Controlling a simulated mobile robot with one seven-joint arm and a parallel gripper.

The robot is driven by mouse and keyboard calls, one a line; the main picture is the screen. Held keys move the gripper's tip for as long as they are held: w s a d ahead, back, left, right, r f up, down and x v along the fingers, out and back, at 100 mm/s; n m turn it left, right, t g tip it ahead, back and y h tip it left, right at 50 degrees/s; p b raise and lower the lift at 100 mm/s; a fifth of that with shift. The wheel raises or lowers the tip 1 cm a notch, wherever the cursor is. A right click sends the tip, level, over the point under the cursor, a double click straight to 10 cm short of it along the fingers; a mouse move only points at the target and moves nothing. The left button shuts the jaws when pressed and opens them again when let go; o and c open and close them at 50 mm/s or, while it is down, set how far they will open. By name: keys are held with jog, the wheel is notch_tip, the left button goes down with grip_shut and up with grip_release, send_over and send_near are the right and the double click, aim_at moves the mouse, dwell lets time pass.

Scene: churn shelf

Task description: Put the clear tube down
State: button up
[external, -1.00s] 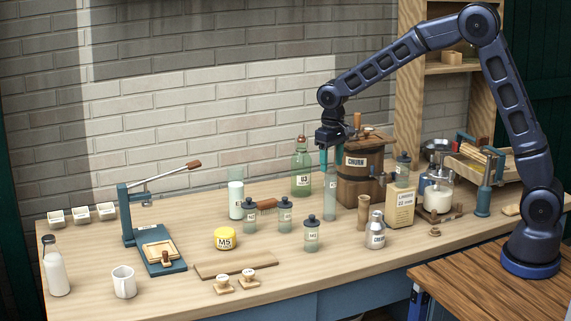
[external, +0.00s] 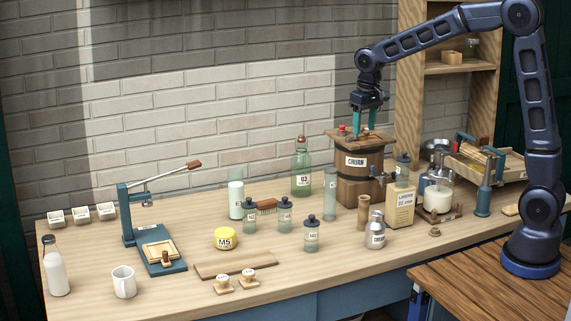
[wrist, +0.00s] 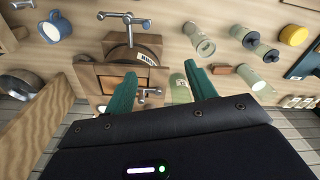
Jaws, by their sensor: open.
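The clear tube (external: 330,196) stands upright on the table, just left of the wooden churn (external: 362,163). It also shows in the wrist view (wrist: 198,42), apart from the fingers. My gripper (external: 365,131) is open and empty, pointing down over the churn's top, to the right of and above the tube. In the wrist view the two green fingers (wrist: 158,75) are spread apart with nothing between them.
A green bottle (external: 301,175) stands behind and left of the tube. A brown brush (external: 267,205) and several small jars (external: 311,236) are to the left. A wooden cylinder (external: 363,211), a metal can (external: 376,231) and a labelled box (external: 400,206) stand to the right.

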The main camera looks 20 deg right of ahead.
jog(key=s+d+r+m+t, duration=0.1)
jog(key=s+d+r, duration=0.2)
jog(key=d, duration=0.4)
jog(key=s+d+r, duration=0.2)
jog(key=s+d, duration=0.2)
jog(key=d, duration=0.2)
jog(key=s+d+r+m+t, duration=0.1)
jog(key=s+d+r, duration=0.2)
jog(key=d, duration=0.4)
jog(key=s+d+f+m+t, duration=0.1)
jog(key=s+d+f+t, duration=0.1)
jog(key=s+d, duration=1)
jog(key=s, duration=0.3)
jog(key=shift+s+f+m, duration=0.15)
jog(key=shift+s+m, duration=0.2)
jog(key=shift+m, duration=0.05)
jog(key=shift+o, duration=0.4)
jog(key=shift+s+d+f, duration=0.2)
jog(key=shift+s+d, duration=0.05)
jog(key=shift+s, duration=0.1)
